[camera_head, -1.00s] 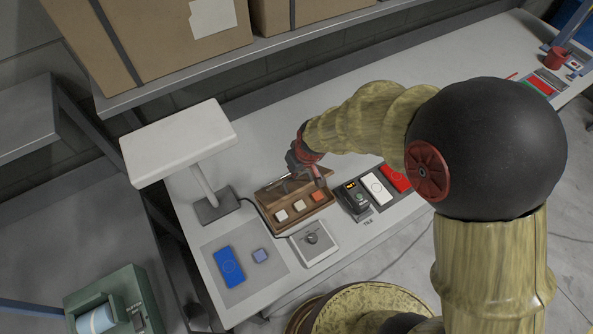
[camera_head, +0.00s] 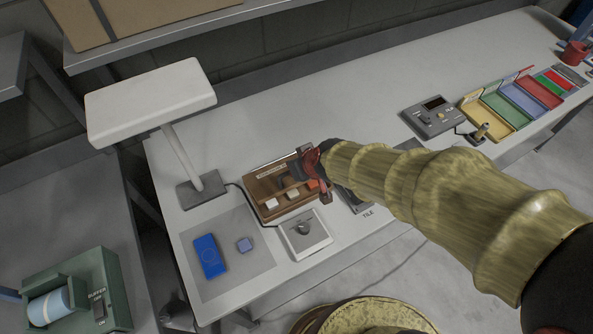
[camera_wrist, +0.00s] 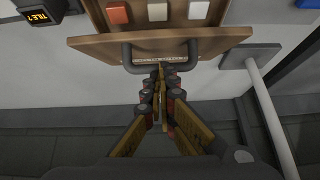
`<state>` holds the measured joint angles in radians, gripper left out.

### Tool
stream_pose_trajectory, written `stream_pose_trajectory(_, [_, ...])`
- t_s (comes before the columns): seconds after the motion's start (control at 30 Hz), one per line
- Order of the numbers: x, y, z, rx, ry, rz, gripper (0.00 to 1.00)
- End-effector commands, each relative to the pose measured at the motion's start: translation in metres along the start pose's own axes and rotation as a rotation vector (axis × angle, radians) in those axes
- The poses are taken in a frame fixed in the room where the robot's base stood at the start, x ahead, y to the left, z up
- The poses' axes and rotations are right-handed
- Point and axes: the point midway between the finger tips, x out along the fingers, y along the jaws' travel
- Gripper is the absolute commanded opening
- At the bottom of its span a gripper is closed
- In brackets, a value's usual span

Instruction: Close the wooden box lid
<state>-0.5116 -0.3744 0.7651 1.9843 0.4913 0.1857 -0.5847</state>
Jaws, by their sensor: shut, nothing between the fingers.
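The wooden box (camera_head: 268,211) stands on the bench in the head view, with small white and orange blocks in its front compartments. Its lid (camera_head: 265,174) is raised at the back and carries a pale label strip. In the wrist view the lid (camera_wrist: 95,44) crosses the top, with a dark U-shaped handle (camera_wrist: 127,55) on it. My gripper (camera_wrist: 160,72) is shut and empty, its fingertips at the lid's edge between the arms of the handle. Whether they touch the lid I cannot tell. In the head view my gripper partly covers the box's right side.
A white lamp (camera_head: 150,100) stands left of the box. A blue phone-like slab (camera_head: 209,256) lies on a grey mat, and a white panel with a knob (camera_head: 304,234) sits in front. A dark device partly shows right of the box.

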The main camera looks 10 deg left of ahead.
Motion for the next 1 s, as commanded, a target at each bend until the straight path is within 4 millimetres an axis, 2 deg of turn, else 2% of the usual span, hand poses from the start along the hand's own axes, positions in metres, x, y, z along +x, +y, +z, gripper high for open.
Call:
stream_pose_trajectory(0.03, [0.006,0.000,0.006,0.000,0.009,0.000,0.00])
stream_pose_trajectory(0.6, [0.018,-0.001,0.046,0.001,0.003,0.000,0.00])
stream_pose_trajectory(1.0, [0.027,-0.001,0.067,0.001,0.003,0.000,0.00])
